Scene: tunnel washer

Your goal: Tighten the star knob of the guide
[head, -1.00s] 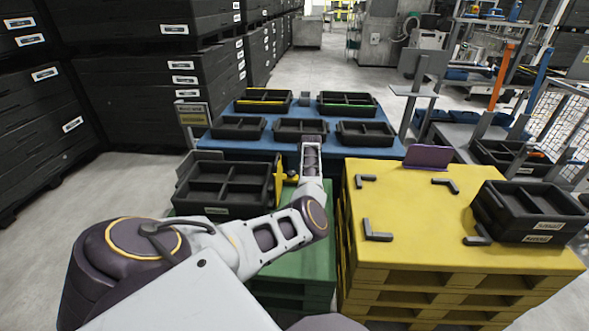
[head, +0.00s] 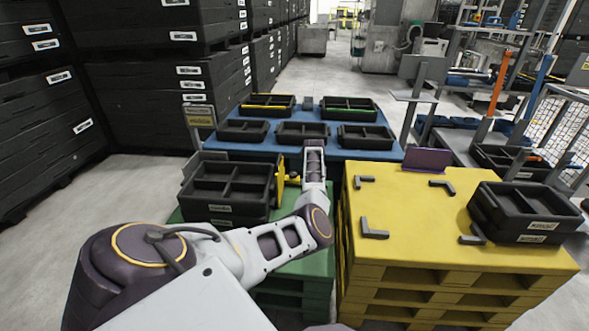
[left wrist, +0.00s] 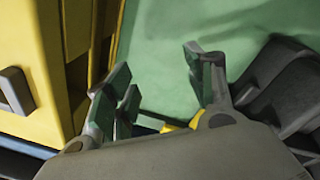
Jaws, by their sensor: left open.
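The yellow guide (head: 280,181) stands upright at the right side of the black divided crate (head: 226,188) on the green pallet stack. A small yellow knob (head: 292,178) sticks out from its right side, just left of my left arm's wrist; its star shape is too small to make out. My left gripper (left wrist: 157,66) is open and empty, over the green surface. In the left wrist view, a bit of yellow (left wrist: 176,125) shows low between the finger bases, mostly hidden by the gripper body. In the head view, my arm hides the fingers. My right gripper is not in view.
A yellow pallet stack (head: 420,215) with dark corner brackets and a black crate (head: 525,210) stands close on the right. Behind is a blue table (head: 260,147) with several black trays. A narrow gap separates the green and yellow stacks.

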